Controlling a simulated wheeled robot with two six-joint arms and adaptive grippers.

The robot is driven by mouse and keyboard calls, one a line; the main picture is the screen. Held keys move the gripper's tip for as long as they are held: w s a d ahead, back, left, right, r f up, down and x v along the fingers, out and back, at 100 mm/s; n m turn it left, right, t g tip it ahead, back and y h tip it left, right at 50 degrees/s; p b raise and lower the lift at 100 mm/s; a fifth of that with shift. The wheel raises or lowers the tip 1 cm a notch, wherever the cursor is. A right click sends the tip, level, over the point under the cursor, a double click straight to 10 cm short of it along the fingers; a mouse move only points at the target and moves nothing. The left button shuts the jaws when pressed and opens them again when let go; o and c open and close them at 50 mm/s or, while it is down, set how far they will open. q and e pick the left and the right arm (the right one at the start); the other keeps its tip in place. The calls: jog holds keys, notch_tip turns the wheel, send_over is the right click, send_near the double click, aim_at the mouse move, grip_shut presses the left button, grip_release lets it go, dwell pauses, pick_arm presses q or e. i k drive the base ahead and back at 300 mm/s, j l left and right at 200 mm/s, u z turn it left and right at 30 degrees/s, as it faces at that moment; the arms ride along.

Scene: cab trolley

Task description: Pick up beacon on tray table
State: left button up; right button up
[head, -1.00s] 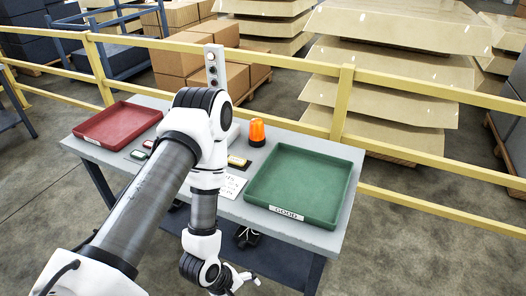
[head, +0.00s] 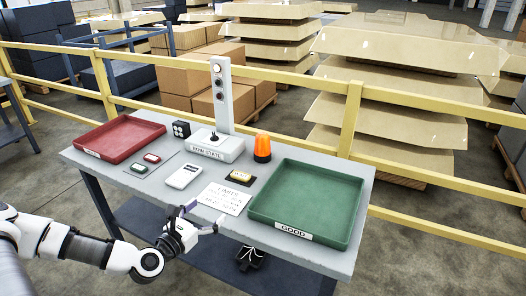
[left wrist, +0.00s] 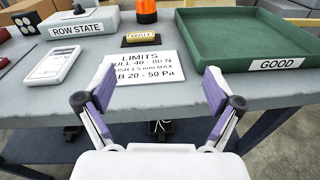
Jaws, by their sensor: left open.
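The orange beacon (head: 262,147) stands upright on a dark base on the grey table (head: 215,215), between the row state box and the green tray. In the left wrist view only the lower part of the beacon (left wrist: 146,11) shows, at the top edge. My left gripper (head: 203,218) is at the table's front edge, near the limits card, open and empty. In the left wrist view its two purple-padded fingers (left wrist: 160,95) are spread apart, with the beacon well beyond them. My right gripper does not show.
A green tray (head: 256,213) marked GOOD is at the right, a red tray (head: 83,142) at the left. The row state box (head: 207,150) with a post, a white device (head: 184,176), a limits card (head: 225,198) and a small yellow-topped block (head: 241,177) lie between. A yellow railing (head: 348,120) runs behind.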

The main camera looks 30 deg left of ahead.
aim_at(262, 153)
jog(key=i+j, duration=0.1)
jog(key=i, duration=0.9)
